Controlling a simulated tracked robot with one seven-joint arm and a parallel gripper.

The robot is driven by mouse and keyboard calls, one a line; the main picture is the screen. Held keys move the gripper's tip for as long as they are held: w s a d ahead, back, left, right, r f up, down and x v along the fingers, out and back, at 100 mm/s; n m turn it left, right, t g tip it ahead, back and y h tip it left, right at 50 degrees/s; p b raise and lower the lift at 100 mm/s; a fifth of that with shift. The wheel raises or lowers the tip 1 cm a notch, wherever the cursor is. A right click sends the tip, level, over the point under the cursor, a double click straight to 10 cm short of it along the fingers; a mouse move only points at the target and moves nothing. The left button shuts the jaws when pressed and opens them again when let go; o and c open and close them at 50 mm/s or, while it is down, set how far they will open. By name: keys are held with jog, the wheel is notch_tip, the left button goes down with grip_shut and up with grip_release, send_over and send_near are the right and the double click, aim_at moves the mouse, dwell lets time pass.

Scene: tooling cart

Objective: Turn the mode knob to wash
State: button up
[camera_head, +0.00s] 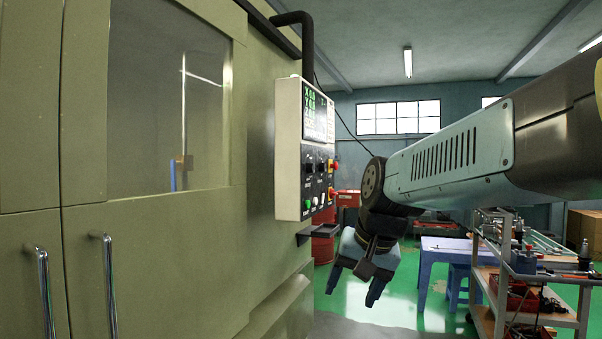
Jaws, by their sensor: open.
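The control panel (288,150) is a pale box on the side of the green machine. Its face is seen at a steep angle, with a screen (315,112) at the top. Below the screen sit small dark knobs (308,168) and coloured buttons. I cannot tell which knob is the mode knob, and the labels are too small to read. My gripper (353,285) is open and empty. It points down, to the right of the panel and lower than it, apart from it.
The green machine (255,130) fills the left side, with a window and two door handles (109,285). A small ledge (318,230) juts out under the panel. A tooling cart (540,270) stands at right. A blue table (445,250) is behind my gripper.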

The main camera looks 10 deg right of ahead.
jog(key=w+a+r+m+y, duration=0.2)
jog(key=w+r+m+y, duration=0.15)
jog(key=w, duration=0.75)
jog(key=w+a+r+m+y, duration=0.2)
jog(key=w+m+y, duration=0.15)
jog(key=w, duration=0.75)
jog(key=w+a+r+m+y, duration=0.15)
jog(key=w+m, duration=0.35)
jog(key=w, duration=0.6)
jog(key=m+t+y, duration=0.7)
jog(key=m+y, duration=0.2)
jog(key=m, duration=0.2)
send_near(314, 169)
jog(key=shift+h, duration=0.25)
jog(key=x, duration=0.8)
jog(key=shift+a+r, duration=0.2)
jog(key=c, duration=1)
jog(key=shift+c, duration=0.2)
jog(key=shift+n, duration=0.3)
